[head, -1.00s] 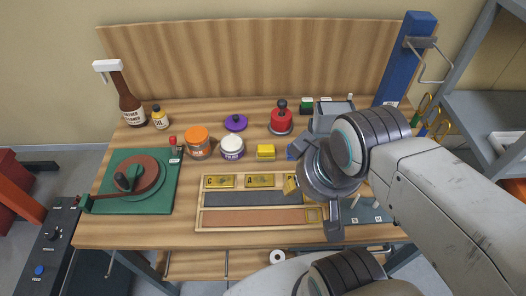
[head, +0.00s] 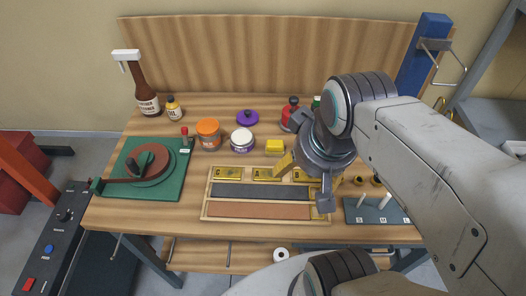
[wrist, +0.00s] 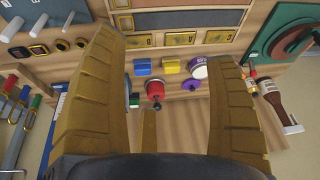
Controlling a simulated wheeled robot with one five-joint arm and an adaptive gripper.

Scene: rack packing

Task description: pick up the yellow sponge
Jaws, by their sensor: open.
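The yellow sponge (head: 275,146) is a small block on the bench, behind the wooden rack and to the right of the white-lidded jar in the head view. In the wrist view the sponge (wrist: 172,66) lies between my gripper's two spread fingers, farther off, beside a blue block (wrist: 143,67). My gripper (wrist: 165,50) is open and empty. In the head view one tan finger of my gripper (head: 285,163) shows just in front of the sponge and to its right; the other finger is mostly hidden by the wrist. The sponge is apart from both fingers in the wrist view.
The rack (head: 204,207) with gold plates and grey and brown strips lies in front. An orange jar (head: 208,133), white-lidded jar (head: 242,141), purple-knobbed item (head: 247,117) and red-knobbed item (head: 291,118) stand around the sponge. A grey peg board (head: 375,214) is at right.

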